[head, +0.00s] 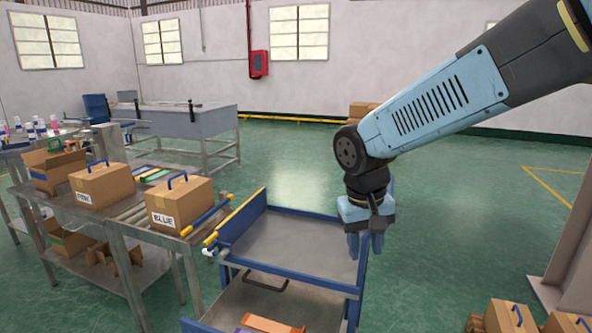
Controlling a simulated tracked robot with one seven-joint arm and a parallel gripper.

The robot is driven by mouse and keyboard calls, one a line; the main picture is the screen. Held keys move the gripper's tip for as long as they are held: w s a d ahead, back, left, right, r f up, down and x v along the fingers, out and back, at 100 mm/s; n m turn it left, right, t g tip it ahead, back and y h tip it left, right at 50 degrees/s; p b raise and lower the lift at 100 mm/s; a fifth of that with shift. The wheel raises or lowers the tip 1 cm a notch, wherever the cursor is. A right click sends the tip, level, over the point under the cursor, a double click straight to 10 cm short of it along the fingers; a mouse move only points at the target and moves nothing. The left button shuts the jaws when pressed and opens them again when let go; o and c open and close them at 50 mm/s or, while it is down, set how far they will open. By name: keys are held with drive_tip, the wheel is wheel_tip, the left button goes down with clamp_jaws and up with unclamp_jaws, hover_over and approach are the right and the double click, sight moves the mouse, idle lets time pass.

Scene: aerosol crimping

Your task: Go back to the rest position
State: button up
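My gripper (365,246) hangs pointing down from my arm, which reaches in from the upper right. It is over the right side of the blue-framed cart (305,238), at about the height of its upper rail in the picture. I see no box in my gripper. Its fingers are small and dark blue, and I cannot tell whether they are apart or together. The carton marked BLUE (180,204) and the carton marked PINK (100,187) stand on the metal table, each with a blue handle on top, left of my gripper and apart from it.
An orange item (268,324) lies on the cart's lower level. More cartons (508,316) are at lower right, by a column. Green floor behind the cart is clear.

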drive_tip(key=s+d+r+m+t+y, duration=0.1)
drive_tip(key=s+d+r+t, duration=0.3)
drive_tip(key=s+d+r, duration=0.4)
drive_tip(key=shift+d+r+m+t, duration=0.3)
drive_tip(key=shift+d+m, duration=0.1)
drive_tip(key=shift+d, duration=0.6)
